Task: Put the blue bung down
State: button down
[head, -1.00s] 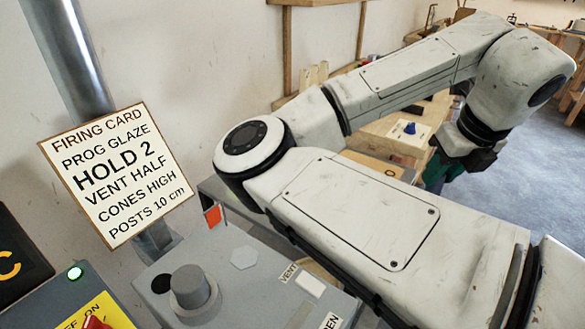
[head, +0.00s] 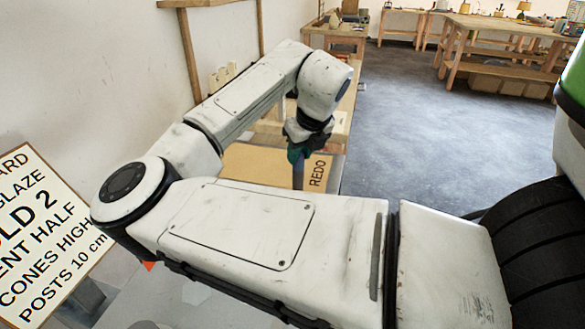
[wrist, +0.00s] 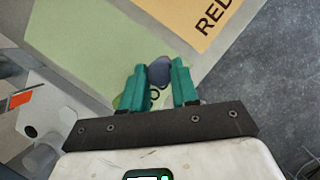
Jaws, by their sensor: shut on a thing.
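My gripper (wrist: 158,84) has teal fingers and is shut on the blue bung (wrist: 158,68), a dark blue-grey rounded thing between the fingertips in the wrist view. In the head view my gripper (head: 298,150) points down at the end of the arm, and a bluish-grey part (head: 298,174) shows below the fingers. Behind it lies a tan board marked REDO (head: 318,176), which is cut off at the top of the wrist view (wrist: 180,12). A pale green surface (wrist: 85,40) lies beneath the bung in the wrist view. I cannot tell whether the bung touches it.
The bench ends to the right of the board, with open grey floor (head: 405,125) beyond. The firing card (head: 40,240) stands at the left. A wooden bench (head: 500,35) with small items stands far back right. My arm hides much of the near bench.

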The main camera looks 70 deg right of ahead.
aim_at(294, 167)
jog(key=shift+w+d+f, duration=0.3)
jog(key=shift+w+f, duration=0.1)
jog(key=shift+f, duration=0.25)
jog(key=shift+w+d+f, duration=0.25)
jog(key=shift+w+f, duration=0.15)
jog(key=shift+f, duration=0.2)
notch_tip(294, 167, down, 4)
jog(key=shift+w+d+r, duration=0.15)
jog(key=shift+r, duration=0.1)
jog(key=c, duration=0.8)
grip_release()
jog(key=shift+c, duration=0.2)
jog(key=v, duration=1.2)
